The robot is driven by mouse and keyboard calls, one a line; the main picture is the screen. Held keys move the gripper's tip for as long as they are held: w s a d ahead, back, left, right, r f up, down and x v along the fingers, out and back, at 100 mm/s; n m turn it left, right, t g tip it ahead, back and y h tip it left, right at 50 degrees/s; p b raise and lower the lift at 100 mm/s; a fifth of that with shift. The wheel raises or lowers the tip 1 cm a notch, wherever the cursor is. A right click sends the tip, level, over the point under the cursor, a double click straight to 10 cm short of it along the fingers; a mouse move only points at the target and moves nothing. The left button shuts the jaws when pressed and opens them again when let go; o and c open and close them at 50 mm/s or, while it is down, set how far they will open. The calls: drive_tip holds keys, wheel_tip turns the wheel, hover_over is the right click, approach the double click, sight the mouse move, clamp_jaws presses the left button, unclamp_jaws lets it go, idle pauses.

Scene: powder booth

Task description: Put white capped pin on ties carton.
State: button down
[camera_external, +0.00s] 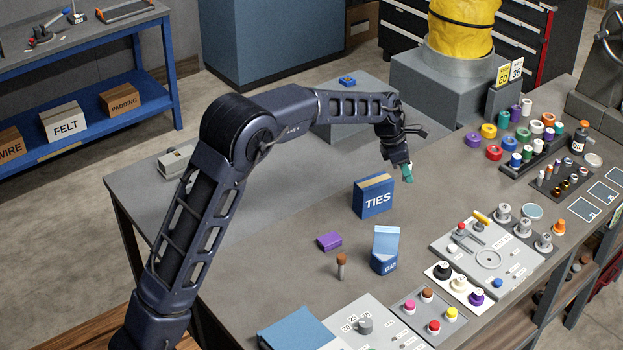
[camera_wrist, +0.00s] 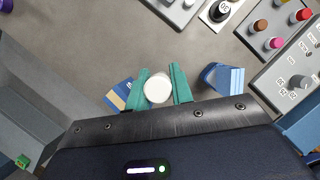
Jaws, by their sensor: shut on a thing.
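My gripper (camera_external: 408,172) has green fingers and is held up in the air, above and to the right of the ties carton in the external view. In the wrist view its fingers (camera_wrist: 166,88) are shut on the white capped pin (camera_wrist: 158,90), of which the round white top shows. The pin's body is hidden there, and the pin is hard to make out in the external view. The ties carton (camera_external: 374,200) is a blue box with a tan strip on top, upright on the table. It shows partly behind the left finger in the wrist view (camera_wrist: 118,97).
Panels with coloured knobs (camera_external: 431,310) and a grey fixture board (camera_external: 470,270) lie to the right.

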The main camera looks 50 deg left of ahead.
wheel_tip(320, 180, up, 10)
drive_tip(key=r+m, duration=0.1)
hover_over(380, 181)
drive_tip(key=s, duration=0.1)
drive_tip(key=f, duration=1.3)
drive_tip(key=a+f, duration=0.1)
drive_tip(key=f, duration=0.6)
drive_tip(key=shift+s, duration=0.15)
drive_tip(key=shift+f, duration=0.15)
drive_tip(key=c, duration=1.2)
unclamp_jaws()
drive_tip(key=shift+c, duration=0.2)
